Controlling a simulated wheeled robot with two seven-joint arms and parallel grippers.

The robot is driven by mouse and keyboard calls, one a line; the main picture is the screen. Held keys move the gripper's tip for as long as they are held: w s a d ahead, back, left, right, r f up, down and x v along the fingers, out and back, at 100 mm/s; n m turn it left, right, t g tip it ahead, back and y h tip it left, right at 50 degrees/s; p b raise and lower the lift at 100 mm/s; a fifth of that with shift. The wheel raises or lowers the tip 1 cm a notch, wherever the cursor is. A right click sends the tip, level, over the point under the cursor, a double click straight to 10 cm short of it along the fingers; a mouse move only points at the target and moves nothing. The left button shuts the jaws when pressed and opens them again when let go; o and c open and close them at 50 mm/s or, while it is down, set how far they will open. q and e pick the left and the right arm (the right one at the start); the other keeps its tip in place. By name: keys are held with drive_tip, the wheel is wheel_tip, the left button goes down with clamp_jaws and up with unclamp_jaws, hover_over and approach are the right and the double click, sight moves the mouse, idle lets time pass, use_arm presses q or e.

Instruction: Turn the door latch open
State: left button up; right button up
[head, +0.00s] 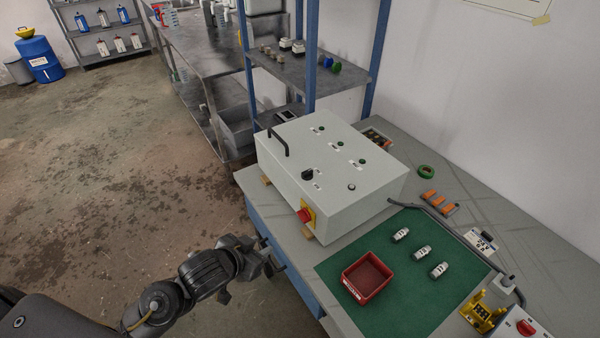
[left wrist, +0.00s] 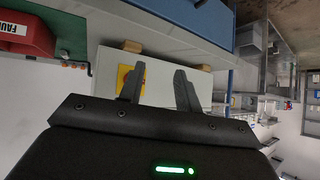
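A light grey cabinet (head: 325,165) lies on the workbench with its door face up. The door carries a black turn knob (head: 308,174), a black bar handle (head: 279,143) and a small round lock (head: 351,187); I cannot tell for sure which is the latch. A red switch on a yellow plate (head: 306,214) sits on its front side. My left gripper (head: 272,262) is beside the bench's front edge, below and apart from the cabinet. In the left wrist view its two fingers (left wrist: 158,88) are apart and empty, with the cabinet side (left wrist: 160,82) and yellow plate behind. My right gripper is not in view.
A green mat (head: 405,295) holds a red bin (head: 367,278) and several small grey parts (head: 422,252). A grey cable, orange parts (head: 438,202) and a yellow holder (head: 482,312) lie to the right. A blue-post shelf (head: 310,70) stands behind the cabinet. The floor at left is clear.

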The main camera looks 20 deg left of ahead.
use_arm(q)
drive_tip(key=w+d+r+m+t+h, duration=0.2)
drive_tip(key=w+r+m+h, duration=0.15)
drive_tip(key=w+r, duration=0.45)
drive_tip(key=g+h, duration=0.2)
drive_tip(key=h, duration=0.1)
approach(307, 171)
drive_tip(key=shift+m, duration=0.45)
drive_tip(key=p+x, duration=0.1)
drive_tip(key=x, duration=0.5)
drive_tip(key=shift+w+d+f+p, duration=0.15)
drive_tip(key=shift+w+d+p, duration=0.1)
drive_tip(key=shift+w+p, duration=0.05)
drive_tip(key=shift+w+d+f, duration=0.2)
drive_tip(key=shift+w+f, duration=0.05)
drive_tip(key=shift+w, duration=0.05)
drive_tip(key=c, duration=0.7)
clamp_jaws()
